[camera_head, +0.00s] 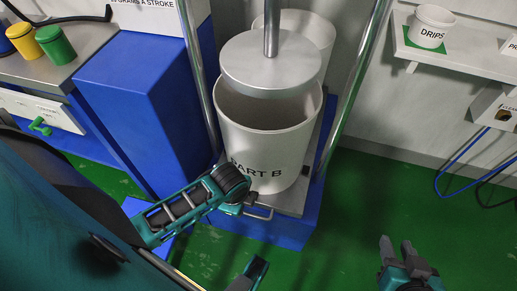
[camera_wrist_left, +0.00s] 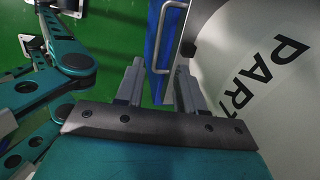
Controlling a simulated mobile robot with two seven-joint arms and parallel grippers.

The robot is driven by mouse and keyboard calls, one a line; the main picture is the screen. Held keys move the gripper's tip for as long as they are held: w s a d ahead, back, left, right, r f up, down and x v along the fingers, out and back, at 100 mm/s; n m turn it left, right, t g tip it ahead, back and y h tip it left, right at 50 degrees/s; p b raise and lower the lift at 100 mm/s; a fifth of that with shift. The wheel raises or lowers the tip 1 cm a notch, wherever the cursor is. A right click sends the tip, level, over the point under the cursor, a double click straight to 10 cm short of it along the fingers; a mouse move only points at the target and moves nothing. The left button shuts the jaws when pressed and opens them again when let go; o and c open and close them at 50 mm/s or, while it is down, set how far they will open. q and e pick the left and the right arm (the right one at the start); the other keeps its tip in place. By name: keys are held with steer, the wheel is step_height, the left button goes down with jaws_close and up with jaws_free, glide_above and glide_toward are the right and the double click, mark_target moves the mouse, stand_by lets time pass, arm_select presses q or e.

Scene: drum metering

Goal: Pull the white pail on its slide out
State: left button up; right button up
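The white pail marked PART B (camera_head: 262,140) stands upright on a grey slide plate (camera_head: 292,200) above a blue base. A metal bar handle (camera_head: 262,214) sticks out at the front of the slide. My left gripper (camera_head: 240,208) is at this handle, partly hidden by its own arm. In the left wrist view its fingers (camera_wrist_left: 159,80) are apart, with the handle (camera_wrist_left: 153,45) showing between the tips; I cannot tell if they touch it. The pail also shows there (camera_wrist_left: 270,70). My right gripper (camera_head: 397,246) is empty, fingers slightly apart, over the green floor.
A round grey plate (camera_head: 270,68) on a rod hangs over the pail's mouth, between two upright posts. Another white pail (camera_head: 318,30) stands behind. A blue cabinet (camera_head: 140,90) is at left, a shelf with a DRIPS cup (camera_head: 432,28) at right. The floor in front is clear.

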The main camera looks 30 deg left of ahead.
mark_target(245, 213)
arm_select(q)
steer(key=f+b, duration=0.2)
steer(key=f, duration=0.2)
steer(key=w+f+b, duration=0.1)
steer(key=f+b, duration=0.1)
steer(key=f, duration=0.2)
steer(key=w+f+b, duration=0.1)
steer(key=f+b, duration=0.1)
steer(key=f, duration=0.2)
steer(key=shift+a+f, duration=0.2)
steer(key=shift+a, duration=0.1)
steer(key=shift+c, duration=0.2)
jaws_close()
